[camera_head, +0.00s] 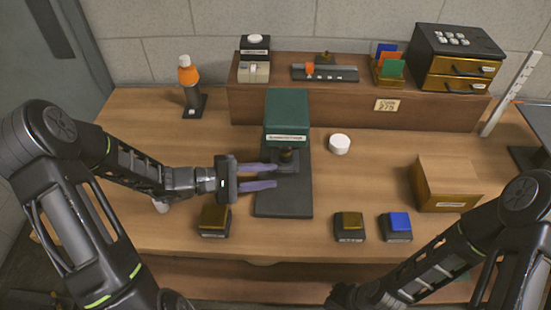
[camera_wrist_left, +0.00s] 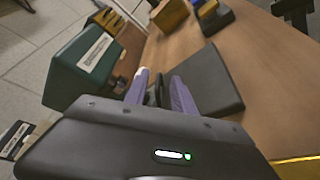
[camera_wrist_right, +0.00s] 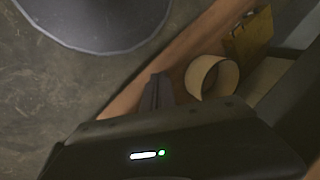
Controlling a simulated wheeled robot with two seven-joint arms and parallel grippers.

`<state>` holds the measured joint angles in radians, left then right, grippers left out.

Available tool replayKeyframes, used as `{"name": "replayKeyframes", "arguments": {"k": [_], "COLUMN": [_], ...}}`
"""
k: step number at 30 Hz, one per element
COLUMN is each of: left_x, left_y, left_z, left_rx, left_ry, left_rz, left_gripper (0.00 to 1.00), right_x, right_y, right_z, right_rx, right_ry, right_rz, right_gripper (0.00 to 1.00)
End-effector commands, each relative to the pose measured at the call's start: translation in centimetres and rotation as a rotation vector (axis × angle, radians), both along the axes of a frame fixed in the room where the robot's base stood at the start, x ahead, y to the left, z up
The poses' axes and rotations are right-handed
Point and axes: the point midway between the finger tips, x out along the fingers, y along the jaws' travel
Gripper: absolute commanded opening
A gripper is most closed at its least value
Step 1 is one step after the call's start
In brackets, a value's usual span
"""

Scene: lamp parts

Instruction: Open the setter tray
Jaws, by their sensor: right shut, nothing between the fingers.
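The setter is a dark green housing (camera_head: 287,112) with a white label, on a long flat black base (camera_head: 284,203) in the middle of the table. A dark tray block with a round knob (camera_head: 287,156) sits in front of the housing. My left gripper (camera_head: 276,176) is open, its purple fingers pointing right over the base, close to the tray block. In the left wrist view a small dark part (camera_wrist_left: 154,92) shows between the fingers; contact cannot be told. My right gripper (camera_wrist_right: 157,92) is shut and empty, low near the table's front edge.
Small label-bearing blocks with brass (camera_head: 214,219) and blue (camera_head: 398,222) tops stand along the front. A white round cap (camera_head: 339,144) lies right of the setter. A raised shelf (camera_head: 350,104) runs behind.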

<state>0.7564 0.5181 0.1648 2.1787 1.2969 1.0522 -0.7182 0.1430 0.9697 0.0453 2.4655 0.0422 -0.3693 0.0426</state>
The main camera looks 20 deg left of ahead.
Motion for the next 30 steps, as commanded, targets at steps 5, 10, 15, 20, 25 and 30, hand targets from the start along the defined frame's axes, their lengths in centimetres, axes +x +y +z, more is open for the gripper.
{"name": "replayKeyframes", "arguments": {"k": [5, 10, 15, 20, 25, 30], "left_x": [-0.3, -0.4, -0.3, 0.1, 1.2, 2.7], "left_y": [2.1, 2.3, 2.2, 1.5, -0.4, -2.5], "left_z": [-0.6, -0.8, -0.8, -0.9, -1.3, -1.9], "left_rx": [-0.01, -0.01, -0.009, -0.01, -0.01, -0.011], "left_ry": [0.038, 0.04, 0.039, 0.038, 0.041, 0.04], "left_rz": [0.055, 0.058, 0.056, 0.054, 0.052, 0.052], "left_gripper": [0.31, 0.31, 0.31, 0.31, 0.31, 0.31], "right_x": [-1.4, -1.5, -1.5, -1.5, -1.6, -1.6], "right_y": [-0.9, -1.0, -1.0, -1.0, -1.0, -1.0], "right_z": [0.9, 0.8, 0.8, 1.0, 1.5, 2.1], "right_rx": [-0.007, -0.007, -0.007, -0.007, -0.009, -0.01], "right_ry": [0.009, 0.009, 0.01, 0.01, 0.011, 0.014], "right_rz": [0.054, 0.061, 0.06, 0.06, 0.059, 0.058], "right_gripper": [0.0, 0.0, 0.0, 0.0, 0.0, 0.0]}}
